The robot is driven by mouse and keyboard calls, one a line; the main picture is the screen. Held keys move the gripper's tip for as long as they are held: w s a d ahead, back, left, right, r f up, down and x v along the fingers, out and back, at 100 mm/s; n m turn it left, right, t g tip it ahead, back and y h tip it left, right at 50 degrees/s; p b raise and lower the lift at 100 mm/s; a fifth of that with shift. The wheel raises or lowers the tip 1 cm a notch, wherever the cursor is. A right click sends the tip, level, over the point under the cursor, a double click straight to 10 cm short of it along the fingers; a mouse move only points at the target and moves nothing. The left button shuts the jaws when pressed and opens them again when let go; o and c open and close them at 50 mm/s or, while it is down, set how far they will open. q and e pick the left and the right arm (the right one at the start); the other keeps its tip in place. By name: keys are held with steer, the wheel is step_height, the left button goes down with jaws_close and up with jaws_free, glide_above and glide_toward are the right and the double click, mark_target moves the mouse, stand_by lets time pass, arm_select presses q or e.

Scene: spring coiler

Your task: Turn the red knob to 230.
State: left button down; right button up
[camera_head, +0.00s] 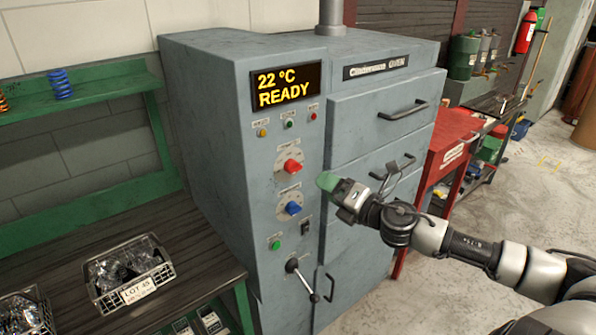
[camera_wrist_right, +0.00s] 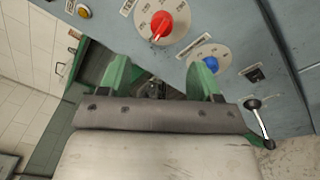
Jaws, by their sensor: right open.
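The red knob (camera_head: 291,167) sits on a round pale dial with printed marks on the grey oven's front panel. It also shows in the right wrist view (camera_wrist_right: 161,23), near the top centre. The oven's display (camera_head: 286,85) reads 22 °C READY in yellow. My right gripper (camera_head: 328,183) is to the right of the red knob and a little lower in the head view, apart from it. In the right wrist view its two green fingertips (camera_wrist_right: 160,78) stand wide apart with nothing between them. My left gripper is not in view.
A blue knob (camera_head: 292,208) on its own dial is just below the red one. A black switch (camera_head: 305,227), a green button (camera_head: 275,244) and a lever (camera_head: 301,278) are lower. Oven drawers with handles stand behind my right arm. A bench with wire baskets (camera_head: 130,277) is at left.

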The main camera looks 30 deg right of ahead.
mark_target(298, 171)
steer(key=p+x, duration=0.2)
steer(key=x, duration=0.2)
steer(key=p+x, duration=0.2)
steer(key=x, duration=0.3)
steer(key=shift+w+d, duration=0.2)
steer(key=shift+w, duration=0.05)
steer(key=shift+w+a, duration=0.2)
steer(key=shift+w, duration=0.35)
steer(key=shift+f, duration=0.1)
steer(key=shift+c, duration=0.3)
steer(key=c, duration=0.9)
steer(key=shift+o, duration=0.2)
